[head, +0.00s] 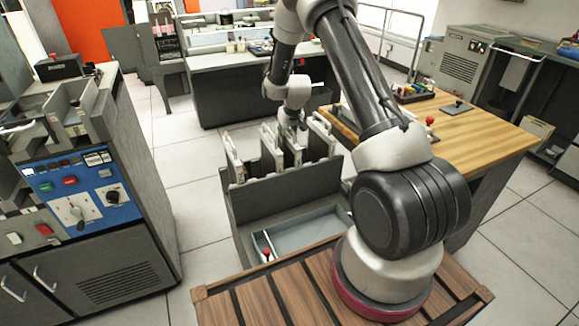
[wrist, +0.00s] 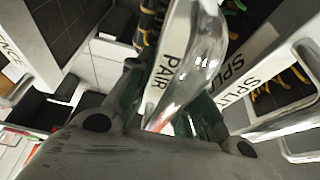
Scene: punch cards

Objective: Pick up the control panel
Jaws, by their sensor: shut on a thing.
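Several control panels stand upright side by side in a dark grey rack (head: 285,200) in the head view. My gripper (head: 292,128) points down at the middle of this row. In the wrist view its fingers close on the silver handle of a panel labelled PAIR (wrist: 165,65). A panel labelled SPLIT (wrist: 245,72) stands to the right of it. Another panel (wrist: 28,45) at the left shows a label that is partly cut off. The lower part of the held panel is hidden, so I cannot tell whether it is raised.
A wood-topped table (head: 478,138) stands right of the rack. A grey machine with a blue switch panel (head: 85,190) is at the left. A slatted wooden surface (head: 260,300) is in front, below my arm. Open tiled floor lies between the machine and the rack.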

